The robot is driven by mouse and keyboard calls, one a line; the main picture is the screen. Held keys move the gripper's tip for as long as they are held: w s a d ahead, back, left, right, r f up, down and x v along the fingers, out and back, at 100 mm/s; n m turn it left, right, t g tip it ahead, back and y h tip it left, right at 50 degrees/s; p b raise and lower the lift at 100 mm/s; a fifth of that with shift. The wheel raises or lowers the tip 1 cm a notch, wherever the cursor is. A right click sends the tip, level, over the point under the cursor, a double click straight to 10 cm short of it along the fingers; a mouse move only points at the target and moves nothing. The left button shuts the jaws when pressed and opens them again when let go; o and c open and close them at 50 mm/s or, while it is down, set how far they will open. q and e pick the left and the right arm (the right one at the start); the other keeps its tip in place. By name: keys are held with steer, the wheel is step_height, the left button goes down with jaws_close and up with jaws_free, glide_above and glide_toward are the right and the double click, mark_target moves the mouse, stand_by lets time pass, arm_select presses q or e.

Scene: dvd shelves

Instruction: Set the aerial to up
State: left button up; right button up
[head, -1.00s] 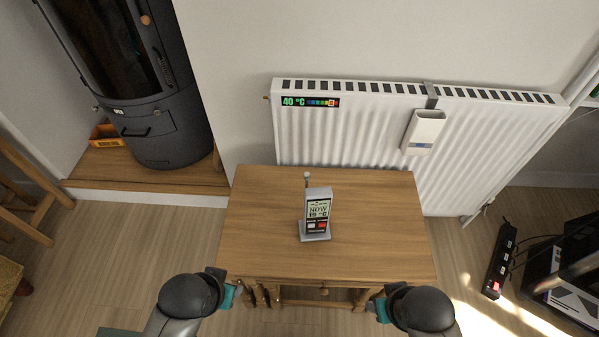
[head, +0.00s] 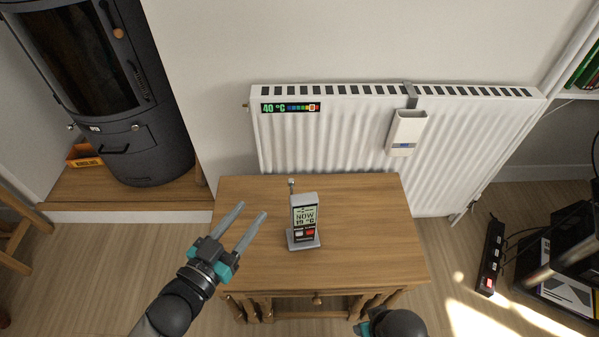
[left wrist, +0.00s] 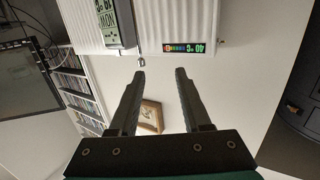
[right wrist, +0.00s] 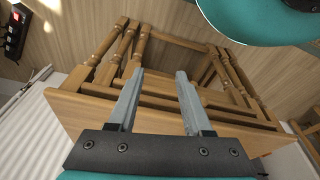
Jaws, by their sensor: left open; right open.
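A small grey weather station (head: 304,222) stands upright on the wooden table (head: 365,235), its screen reading NOW 19 °C. Its thin aerial (head: 291,184) shows at the back left corner, with a small knob above the casing; most of the rod is hidden. My left gripper (head: 252,211) is open and empty, left of the station and apart from it. The left wrist view shows the station (left wrist: 118,22) upside down, with the aerial's tip (left wrist: 141,61) just beyond the fingers. My right gripper (right wrist: 160,73) is open and empty, facing the table's legs.
A white radiator (head: 330,140) with a 40 °C strip and a hanging humidifier (head: 405,132) stands behind the table. A black stove (head: 110,90) is at the left. A power strip (head: 490,258) lies on the floor at the right. The tabletop around the station is clear.

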mark_target(293, 181)
arm_select(q)
steer(key=shift+w+d+r+m+g+h+b, duration=0.1)
steer(key=shift+w+d+m+h+b, duration=0.45)
steer(key=shift+w+d, duration=1.25)
steer(key=shift+w+d+f+n+g+h+b, duration=0.1)
steer(key=shift+w+d+h+b, duration=0.15)
steer(key=shift+w+d+b, duration=1.15)
steer(key=shift+w+d+r+m+g+h+b, duration=0.1)
steer(key=shift+w+d+m+h+b, duration=0.25)
steer(key=shift+w+d, duration=1.85)
arm_select(e)
step_height(293, 181, up, 7)
steer(key=w+t, duration=0.1)
steer(key=w, duration=0.1)
steer(key=shift+w+a+t, duration=0.25)
steer(key=shift+w+t, duration=0.05)
steer(key=shift+w, duration=0.1)
arm_select(q)
steer(key=shift+c, duration=0.4)
steer(key=shift+a, duration=0.1)
jaws_close()
